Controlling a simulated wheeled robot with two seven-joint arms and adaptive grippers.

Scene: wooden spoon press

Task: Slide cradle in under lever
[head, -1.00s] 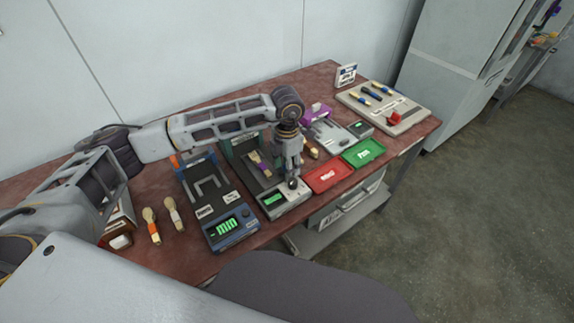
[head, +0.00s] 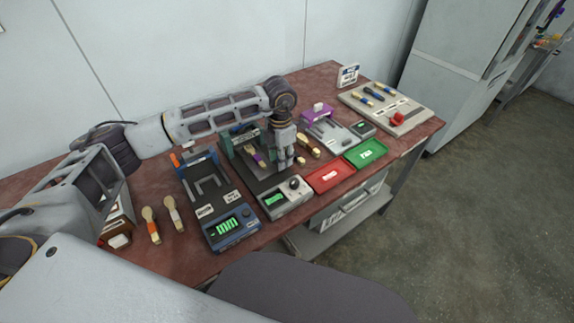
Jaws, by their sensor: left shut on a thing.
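The middle press (head: 243,139) has a dark green frame and lever at its back, with a dark base and a grey front panel (head: 286,199) bearing a green display and a round knob. A spoon with a purple band (head: 257,156) lies in the press area, close to the green frame. The cradle under it is dark, mostly hidden by my arm and hard to tell from the base. My left gripper (head: 284,167) points down over the right side of this base, behind the knob, and is shut on what seems to be the cradle. My right gripper is not in view.
A blue press (head: 222,215) stands left and a purple one (head: 319,117) right. Two wooden spoons (head: 151,225) lie at the left. Red (head: 330,178) and green (head: 378,153) trays sit at the front right. Loose wooden pieces (head: 306,150) lie just right of my gripper.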

